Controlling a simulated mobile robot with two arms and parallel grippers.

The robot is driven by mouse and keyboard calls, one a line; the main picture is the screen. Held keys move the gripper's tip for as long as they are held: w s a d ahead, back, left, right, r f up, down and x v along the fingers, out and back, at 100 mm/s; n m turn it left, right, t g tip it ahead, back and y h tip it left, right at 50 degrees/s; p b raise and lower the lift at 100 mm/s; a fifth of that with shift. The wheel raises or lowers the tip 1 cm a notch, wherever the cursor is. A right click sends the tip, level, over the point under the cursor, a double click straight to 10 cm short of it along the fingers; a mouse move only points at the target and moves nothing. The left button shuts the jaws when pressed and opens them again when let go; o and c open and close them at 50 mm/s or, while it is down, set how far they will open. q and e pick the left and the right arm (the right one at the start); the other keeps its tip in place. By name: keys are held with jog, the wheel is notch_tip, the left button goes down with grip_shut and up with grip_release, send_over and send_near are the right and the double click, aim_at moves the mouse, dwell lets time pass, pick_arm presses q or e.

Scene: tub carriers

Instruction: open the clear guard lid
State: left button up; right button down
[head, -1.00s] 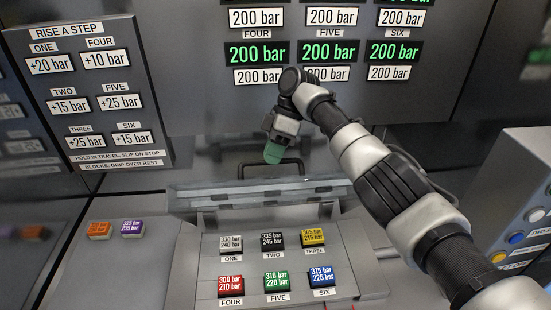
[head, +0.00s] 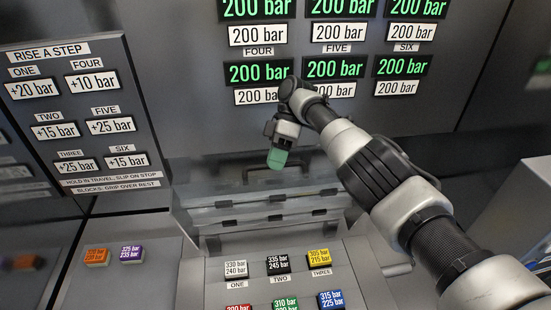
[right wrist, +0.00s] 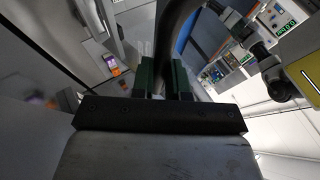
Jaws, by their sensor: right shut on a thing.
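The clear guard lid (head: 262,207) is swung up at the back of the console, behind the coloured blocks and off them. It is see-through, with dark clips along its edge, so its exact angle is hard to tell. Its dark handle (head: 246,173) is on the far side, below the pressure screens. My right gripper (head: 277,160), with green fingers, is at the handle. In the right wrist view its fingers (right wrist: 163,75) are shut on a dark curved bar, the handle. My left gripper is not in view.
Coloured blocks, including a white one (head: 236,268) and a yellow one (head: 319,257), sit uncovered on the console. An orange block (head: 96,256) and a purple block (head: 131,253) sit on the left ledge. A step-value board (head: 85,115) stands at left.

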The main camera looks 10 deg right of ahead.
jog(key=c, duration=1.5)
grip_release()
jog(key=shift+s+d+f, duration=0.1)
jog(key=shift+f, duration=0.55)
jog(key=shift+c, duration=0.2)
jog(key=shift+o, duration=2.1)
jog(key=shift+w+f, duration=0.15)
jog(key=shift+w, duration=0.35)
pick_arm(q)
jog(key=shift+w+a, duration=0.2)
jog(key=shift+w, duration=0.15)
pick_arm(e)
jog(key=shift+s+r, duration=0.1)
jog(key=shift+r, duration=0.2)
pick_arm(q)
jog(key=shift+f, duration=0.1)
pick_arm(e)
jog(key=shift+r, duration=0.1)
